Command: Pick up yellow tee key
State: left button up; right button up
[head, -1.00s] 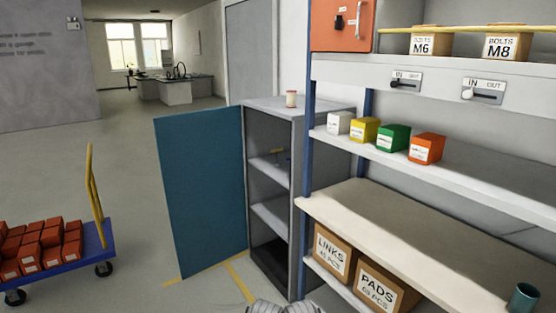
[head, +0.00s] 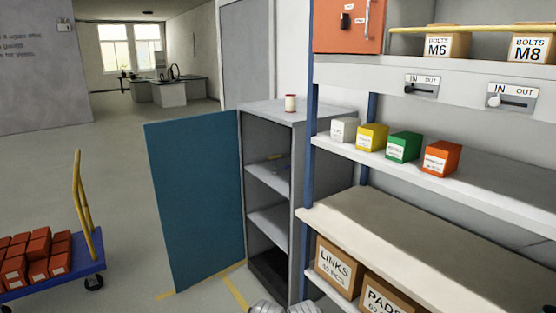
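A small yellow item (head: 275,157), which looks like the yellow tee key, lies on the upper inner shelf of the open grey cabinet (head: 268,218). It is too small and shadowed to make out its full shape. Something small and dark or bluish is beside it. The cabinet's blue door (head: 195,200) stands swung open to the left. Neither gripper can be made out in the head view; only a grey ribbed piece, which seems to be mine, shows at the bottom edge.
A shelf rack (head: 335,217) stands right of the cabinet, with small coloured boxes and cartons. A blue cart (head: 55,279) with red boxes is at the left. Floor between cart and door is clear.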

aim_at(275, 172)
jog(key=i+j+z, duration=0.3)
jog(key=i+j, duration=0.75)
jog(key=i, duration=0.5)
jog(key=i+j+z, duration=0.3)
jog(key=i+j, duration=1.05)
jog(key=i, duration=0.1)
